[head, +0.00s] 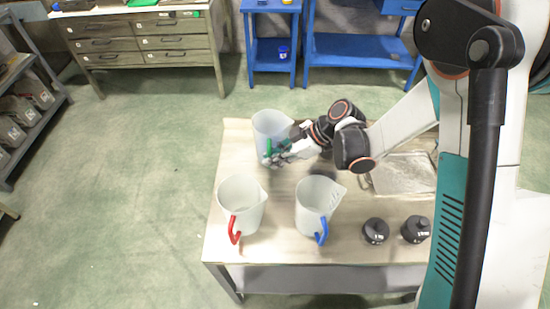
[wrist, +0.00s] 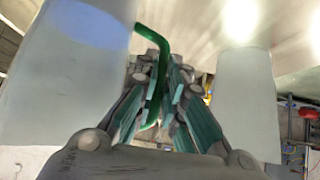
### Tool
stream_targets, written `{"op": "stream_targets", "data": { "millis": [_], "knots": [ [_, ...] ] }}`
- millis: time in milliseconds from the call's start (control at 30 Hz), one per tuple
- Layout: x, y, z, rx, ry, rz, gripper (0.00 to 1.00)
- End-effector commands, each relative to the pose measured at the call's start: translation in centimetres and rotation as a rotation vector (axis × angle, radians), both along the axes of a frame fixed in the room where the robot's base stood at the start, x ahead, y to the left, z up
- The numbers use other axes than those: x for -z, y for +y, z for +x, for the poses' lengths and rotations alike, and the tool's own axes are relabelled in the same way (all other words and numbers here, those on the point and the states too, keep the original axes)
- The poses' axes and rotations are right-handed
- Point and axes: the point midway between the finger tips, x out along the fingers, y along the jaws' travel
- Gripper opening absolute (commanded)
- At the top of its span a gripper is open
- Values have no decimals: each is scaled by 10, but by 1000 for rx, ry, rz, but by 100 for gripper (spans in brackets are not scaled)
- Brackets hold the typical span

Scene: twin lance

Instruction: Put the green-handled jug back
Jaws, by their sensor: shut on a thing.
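The green-handled jug (head: 268,126) is a translucent white jug near the far left of the table in the head view. Its green handle (wrist: 160,70) runs between my fingers in the wrist view, and the jug's body (wrist: 75,75) fills the left side. My gripper (head: 272,160) is shut on the green handle. The jug looks upright in the head view. I cannot tell whether its base touches the table, since my gripper covers part of its lower side.
A red-handled jug (head: 241,203) and a blue-handled jug (head: 316,203) stand at the table's front. Two black objects (head: 375,231) (head: 415,229) sit to their right, with a metal tray (head: 403,174) behind. The wooden table (head: 278,240) has bare surface between the jugs.

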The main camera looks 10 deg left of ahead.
Motion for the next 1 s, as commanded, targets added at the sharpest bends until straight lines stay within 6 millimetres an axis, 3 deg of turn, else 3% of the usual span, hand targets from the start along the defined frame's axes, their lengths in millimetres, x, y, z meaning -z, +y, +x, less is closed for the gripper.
{"op": "stream_targets", "data": {
  "millis": [133,167,233,667,1000],
  "knots": [
    [3,0,0,0,0,1,0],
    [3,0,0,0,0,0,14],
    [2,0,0,0,0,0,30],
    [-2,0,0,0,0,0,30],
    [-47,-43,9,4,1,0,30]
  ]
}}
